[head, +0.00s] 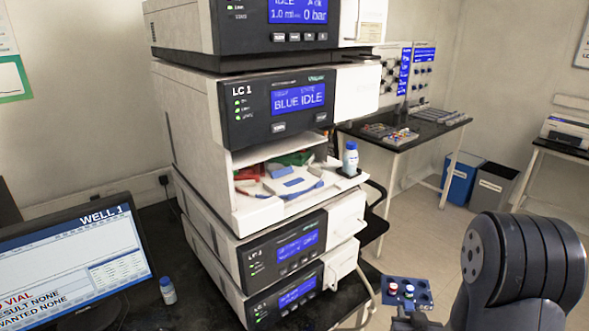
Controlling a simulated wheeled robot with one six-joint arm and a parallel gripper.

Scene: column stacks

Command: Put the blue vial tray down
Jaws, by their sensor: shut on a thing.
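The blue vial tray (421,285) is at the bottom, right of centre, with several vials in it, one with a red cap. My gripper (408,312) is at its near edge, shut on the tray and holding it in front of the instrument stack. The gripper's fingers show only in part, low in the picture. The LC 1 module (275,100) has an open bay (283,180) with white, blue, green and red parts inside. Its screen reads BLUE IDLE.
A monitor (75,268) and a blue-capped bottle (168,291) stand on the black bench at left. Another bottle (350,160) stands on a ledge right of the bay. A back table (405,137) carries coloured vials and racks. Two bins (492,187) stand on the floor.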

